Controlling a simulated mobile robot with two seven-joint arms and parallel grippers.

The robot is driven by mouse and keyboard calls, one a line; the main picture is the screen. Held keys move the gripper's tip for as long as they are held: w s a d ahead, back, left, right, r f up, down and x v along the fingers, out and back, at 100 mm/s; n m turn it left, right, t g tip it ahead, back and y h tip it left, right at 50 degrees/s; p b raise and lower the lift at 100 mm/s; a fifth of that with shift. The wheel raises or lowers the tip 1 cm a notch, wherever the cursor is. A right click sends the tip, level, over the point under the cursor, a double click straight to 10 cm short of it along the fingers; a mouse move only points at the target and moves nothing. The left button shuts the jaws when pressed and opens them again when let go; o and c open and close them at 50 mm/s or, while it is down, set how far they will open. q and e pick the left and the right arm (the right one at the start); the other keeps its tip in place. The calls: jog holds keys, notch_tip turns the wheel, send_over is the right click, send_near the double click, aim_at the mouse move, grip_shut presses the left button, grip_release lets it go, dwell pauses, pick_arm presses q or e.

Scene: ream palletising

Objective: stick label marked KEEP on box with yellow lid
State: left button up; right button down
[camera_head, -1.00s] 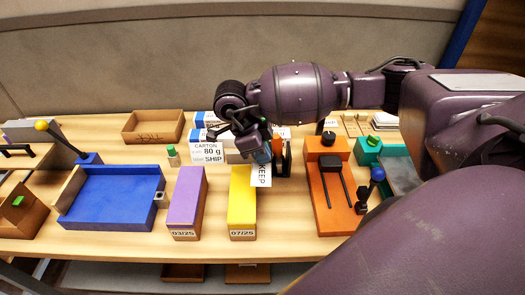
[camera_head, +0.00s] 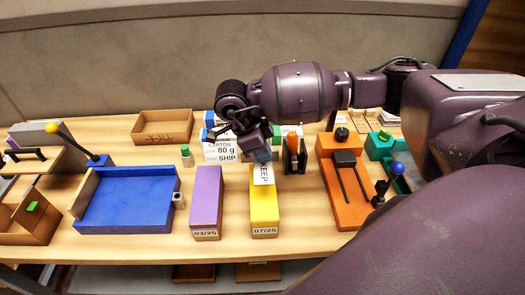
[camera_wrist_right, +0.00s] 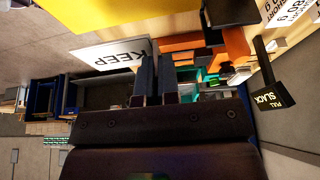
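The box with the yellow lid (camera_head: 264,207) stands on the table with 07/25 on its front end. The white label marked KEEP (camera_head: 263,174) hangs from my right gripper (camera_head: 261,156) over the far part of the yellow lid. In the wrist view the label (camera_wrist_right: 112,52) is at the fingertips of my right gripper (camera_wrist_right: 155,65), which look closed on its edge. The yellow lid (camera_wrist_right: 140,12) fills the top of that view, with the label beside it. I cannot tell whether the label touches the lid. My left gripper is not in view.
A purple-lidded box (camera_head: 206,203) stands left of the yellow one. Further left is a blue tray (camera_head: 128,208). A cardboard tray (camera_head: 166,127) and cartons (camera_head: 218,152) are behind.

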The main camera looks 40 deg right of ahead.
aim_at(262, 167)
jog(key=shift+f+b, duration=0.15)
jog(key=shift+b, duration=0.25)
jog(key=shift+f+b, duration=1.95)
jog(key=shift+f, duration=0.7)
jog(key=shift+f+b, duration=0.55)
jog(key=shift+b, duration=0.05)
